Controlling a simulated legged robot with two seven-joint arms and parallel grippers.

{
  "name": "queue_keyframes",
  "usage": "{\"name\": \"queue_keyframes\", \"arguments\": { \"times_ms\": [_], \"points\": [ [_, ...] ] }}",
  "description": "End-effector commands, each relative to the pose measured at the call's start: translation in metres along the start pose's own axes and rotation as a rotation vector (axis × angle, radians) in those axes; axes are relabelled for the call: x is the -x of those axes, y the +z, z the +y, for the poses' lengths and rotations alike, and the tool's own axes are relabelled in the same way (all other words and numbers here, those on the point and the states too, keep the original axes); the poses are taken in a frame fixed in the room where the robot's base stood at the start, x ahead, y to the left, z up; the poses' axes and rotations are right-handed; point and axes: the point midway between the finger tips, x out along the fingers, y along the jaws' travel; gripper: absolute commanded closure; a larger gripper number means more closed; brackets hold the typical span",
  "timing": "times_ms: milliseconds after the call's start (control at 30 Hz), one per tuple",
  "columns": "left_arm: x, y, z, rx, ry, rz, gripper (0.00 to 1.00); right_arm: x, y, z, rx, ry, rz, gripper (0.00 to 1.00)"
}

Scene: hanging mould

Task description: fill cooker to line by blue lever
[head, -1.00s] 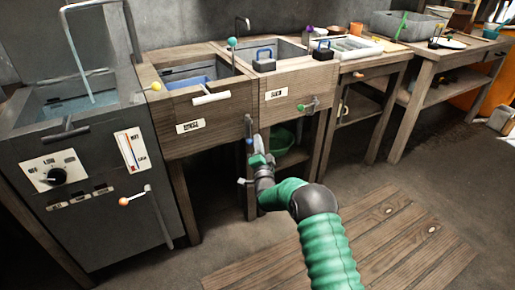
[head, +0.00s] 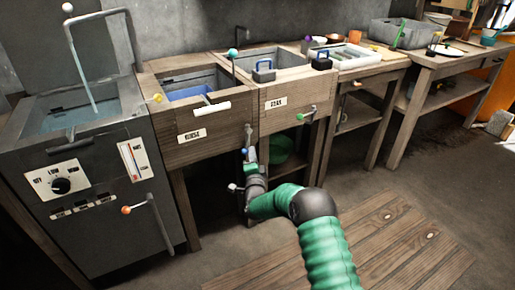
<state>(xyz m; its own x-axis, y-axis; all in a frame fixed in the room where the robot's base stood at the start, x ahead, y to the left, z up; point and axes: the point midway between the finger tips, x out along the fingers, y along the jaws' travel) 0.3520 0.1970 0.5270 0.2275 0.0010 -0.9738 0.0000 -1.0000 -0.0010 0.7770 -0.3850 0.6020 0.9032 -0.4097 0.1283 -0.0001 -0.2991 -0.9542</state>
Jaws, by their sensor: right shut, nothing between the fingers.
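The cooker (head: 105,165) is the dark grey metal box at the left, with an open top. Light blue water (head: 70,121) lies in it, and a thin stream (head: 83,78) falls into it from the bent pipe (head: 102,14) above. I cannot make out the fill line. The blue lever's knob (head: 244,152) is small and sits low by the table leg under the sinks. My right gripper (head: 250,160) is shut and empty beside this knob; I cannot tell whether they touch. My left gripper is out of view.
The rinse sink (head: 187,138) and a second wooden sink (head: 288,98) stand right of the cooker. An orange-knobbed lever (head: 126,210) is on the cooker's front. A green bowl (head: 281,149) sits below the second sink. Wooden floor slats (head: 380,235) lie in front.

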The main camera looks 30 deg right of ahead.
Motion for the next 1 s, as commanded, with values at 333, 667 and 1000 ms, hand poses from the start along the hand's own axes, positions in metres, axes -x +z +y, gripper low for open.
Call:
{"name": "queue_keyframes", "arguments": {
  "times_ms": [333,667,1000],
  "points": [
    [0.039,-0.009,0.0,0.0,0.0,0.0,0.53,0.009,0.018,-0.019,-0.297,0.142,-0.001,1.0],
    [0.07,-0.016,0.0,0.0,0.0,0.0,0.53,0.015,0.031,-0.037,-0.58,0.278,0.0,1.0],
    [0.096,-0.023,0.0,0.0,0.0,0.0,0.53,0.019,0.039,-0.059,-0.867,0.414,0.001,1.0]
  ]
}}
